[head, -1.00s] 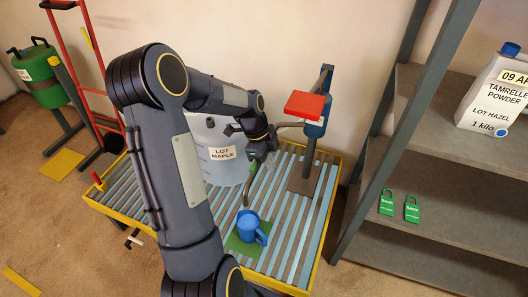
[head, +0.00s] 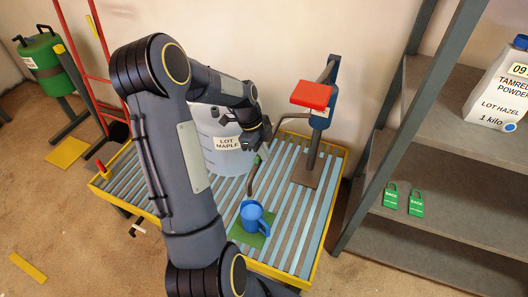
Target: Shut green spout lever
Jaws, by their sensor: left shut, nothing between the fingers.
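The white drum labelled LOT MAPLE (head: 206,125) stands on the slatted platform, partly hidden behind my left arm. A thin dark green curved piece (head: 253,177), seemingly the spout or its lever, shows at the drum's right side, just below my left gripper; lever and spout are hard to tell apart here. My left gripper (head: 258,146) is shut and empty, close to the upper end of that green piece; I cannot tell whether they touch. A blue mug (head: 252,213) stands below on a green mat (head: 243,237). My right gripper is not in view.
A post with a red plate (head: 311,94) and a bent grey bar stands right of my gripper. The yellow-edged platform (head: 324,220) has bare slats at right. Grey shelving (head: 470,157) stands at the right, a red frame and green drum (head: 41,57) at the left.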

